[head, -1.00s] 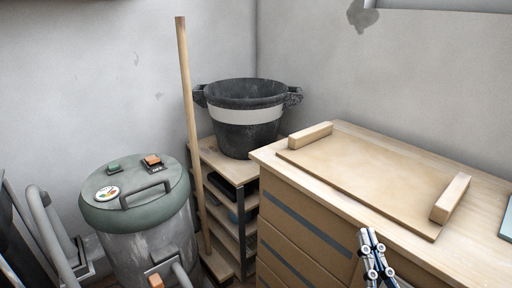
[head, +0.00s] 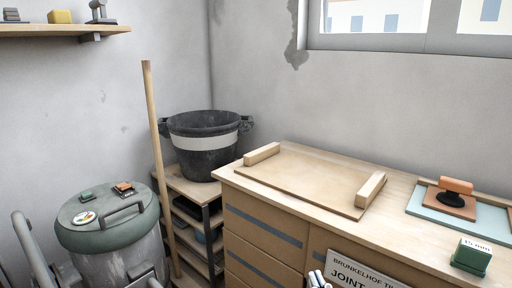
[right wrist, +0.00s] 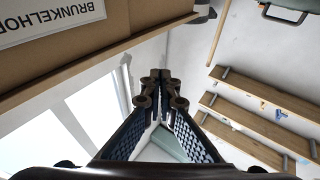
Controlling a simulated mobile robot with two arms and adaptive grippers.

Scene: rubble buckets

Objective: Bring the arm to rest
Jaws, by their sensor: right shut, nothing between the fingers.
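My right gripper (head: 318,280) shows only as a small tip at the bottom edge of the head view, in front of the wooden cabinet (head: 262,222). In the right wrist view the right gripper (right wrist: 160,76) points away from the camera with its fingertips together and nothing between them. The cabinet's front and its white sign (right wrist: 45,18) show at the upper left of that view, apart from the fingers. My left gripper does not show in either view.
A black bucket (head: 203,146) with a white band stands on a small shelf unit (head: 190,186). A wooden pole (head: 158,160) leans beside it. A grey-green drum (head: 108,235) stands left. The cabinet top holds a wooden board (head: 300,182), an orange-handled tool (head: 455,190) and a green block (head: 471,255).

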